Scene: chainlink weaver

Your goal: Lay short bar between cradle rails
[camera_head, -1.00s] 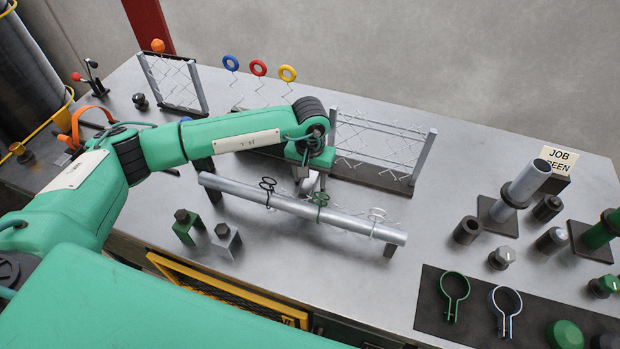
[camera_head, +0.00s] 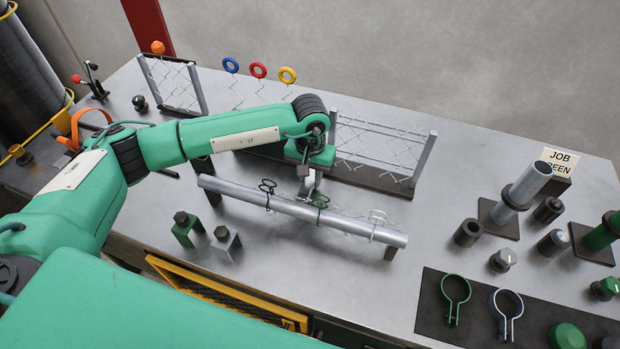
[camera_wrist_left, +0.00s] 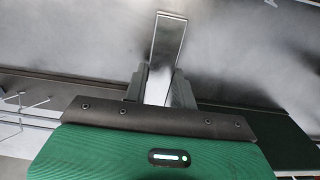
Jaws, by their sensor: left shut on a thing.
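My left gripper (camera_head: 309,172) reaches in from the left and points down behind a long grey pipe, in front of the mesh frame. In the left wrist view its fingers (camera_wrist_left: 158,92) are shut on a pale, flat metal piece (camera_wrist_left: 168,38), which looks like the short bar. The bar (camera_head: 314,182) shows only in part in the head view, beneath the hand. The long pipe (camera_head: 345,222) lies slantwise above the bench and carries several small ring clips. I cannot clearly make out the cradle rails. My right gripper is out of view.
A wire-mesh frame (camera_head: 427,160) stands behind the hand, and a smaller one (camera_head: 202,95) at back left. Two short clamps (camera_head: 226,243) stand at front left. Upright tubes (camera_head: 528,183), sockets and a dark mat (camera_head: 432,318) with ring clamps fill the right.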

